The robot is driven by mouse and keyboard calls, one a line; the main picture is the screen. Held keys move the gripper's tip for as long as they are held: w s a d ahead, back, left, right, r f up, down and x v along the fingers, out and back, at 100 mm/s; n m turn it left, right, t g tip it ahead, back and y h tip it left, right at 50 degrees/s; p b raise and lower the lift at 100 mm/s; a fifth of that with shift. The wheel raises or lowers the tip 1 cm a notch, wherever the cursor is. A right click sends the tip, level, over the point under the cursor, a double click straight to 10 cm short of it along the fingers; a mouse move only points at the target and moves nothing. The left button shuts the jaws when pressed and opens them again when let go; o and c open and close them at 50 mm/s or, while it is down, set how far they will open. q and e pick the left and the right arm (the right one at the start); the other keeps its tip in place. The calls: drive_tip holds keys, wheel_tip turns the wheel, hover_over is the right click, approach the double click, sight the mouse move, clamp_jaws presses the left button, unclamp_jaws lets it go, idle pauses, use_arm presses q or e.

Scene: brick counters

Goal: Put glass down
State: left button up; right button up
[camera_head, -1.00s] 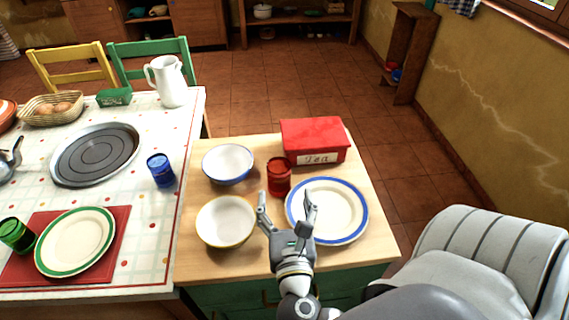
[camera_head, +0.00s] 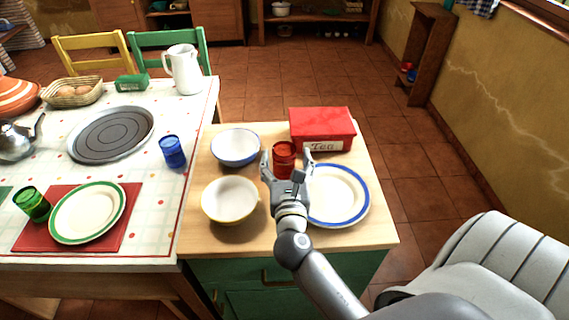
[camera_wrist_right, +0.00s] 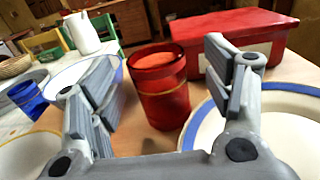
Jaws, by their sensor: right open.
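A red glass (camera_head: 284,158) stands upright on the wooden counter (camera_head: 238,238), in front of the red tea box. It also shows in the right wrist view (camera_wrist_right: 163,92), between and beyond my fingers. My right gripper (camera_head: 287,166) is open and empty; its two fingers point at the glass, one to each side. In the right wrist view my right gripper (camera_wrist_right: 160,95) shows a gap between the fingers and the glass. My left gripper is not seen.
A blue-rimmed plate (camera_head: 345,198) lies right of my gripper. A yellow-rimmed bowl (camera_head: 230,199) and a blue-rimmed bowl (camera_head: 235,147) stand left. The tea box (camera_head: 322,128) is close behind the glass. A white pitcher (camera_head: 184,70) stands farther back.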

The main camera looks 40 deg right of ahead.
sight(284, 146)
drive_tip(key=x, duration=0.3)
drive_tip(key=shift+w+r, duration=0.25)
drive_tip(key=shift+w, duration=0.1)
drive_tip(key=shift+w+f, duration=0.1)
drive_tip(key=shift+w, duration=0.05)
drive_tip(key=c, duration=0.4)
clamp_jaws()
drive_tip(key=shift+r+p, duration=0.7)
drive_tip(key=shift+p, duration=0.25)
drive_tip(key=s+a+r+p, duration=0.8)
drive_tip(key=s+r+p, duration=0.3)
drive_tip(key=shift+s+r, duration=0.3)
drive_tip(key=shift+r, duration=0.05)
